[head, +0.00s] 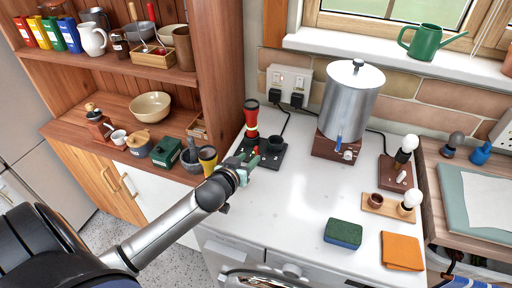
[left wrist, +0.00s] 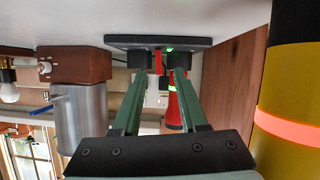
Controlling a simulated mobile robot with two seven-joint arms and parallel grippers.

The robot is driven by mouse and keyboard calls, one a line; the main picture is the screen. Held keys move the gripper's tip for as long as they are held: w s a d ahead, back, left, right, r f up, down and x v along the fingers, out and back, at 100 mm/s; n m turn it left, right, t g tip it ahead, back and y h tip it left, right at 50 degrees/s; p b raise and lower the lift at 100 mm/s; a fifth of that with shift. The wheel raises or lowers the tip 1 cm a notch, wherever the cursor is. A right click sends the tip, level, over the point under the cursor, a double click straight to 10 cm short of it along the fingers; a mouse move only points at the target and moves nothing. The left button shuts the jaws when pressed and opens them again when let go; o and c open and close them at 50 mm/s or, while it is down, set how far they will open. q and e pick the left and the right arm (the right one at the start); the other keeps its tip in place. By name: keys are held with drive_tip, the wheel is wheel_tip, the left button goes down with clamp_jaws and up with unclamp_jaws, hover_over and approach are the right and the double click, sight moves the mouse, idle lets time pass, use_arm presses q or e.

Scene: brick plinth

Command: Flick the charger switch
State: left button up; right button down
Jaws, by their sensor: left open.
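The charger (head: 268,160) is a black base on the white counter, against the cabinet side. A red and black torch (head: 251,118) stands in its left socket; its right socket (head: 274,144) looks empty. In the left wrist view, which is upside down, the charger (left wrist: 120,41) shows at the top with a small red switch (left wrist: 158,62) between the sockets. A green light (left wrist: 170,50) glows beside it. My left gripper (head: 249,163) is open at the charger's front, its green fingers either side of the switch in the wrist view; contact is unclear. My right gripper is out of view.
A yellow and black torch (head: 208,158) stands close beside my left wrist. A metal urn (head: 352,100) on a brown base stands right of the charger. Wall sockets (head: 287,82) with black plugs are behind. The counter's middle is clear; a sponge (head: 343,234) lies near the front.

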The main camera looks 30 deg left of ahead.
sight(255, 149)
use_arm(q)
drive_tip(key=x, duration=0.2)
drive_tip(key=r+x, duration=0.1)
drive_tip(key=x, duration=0.2)
drive_tip(key=shift+w+r, duration=0.1)
drive_tip(key=shift+w, duration=0.1)
drive_tip(key=shift+w+a+f, duration=0.1)
drive_tip(key=shift+w+f, duration=0.15)
drive_tip(key=shift+w, duration=0.35)
clamp_jaws()
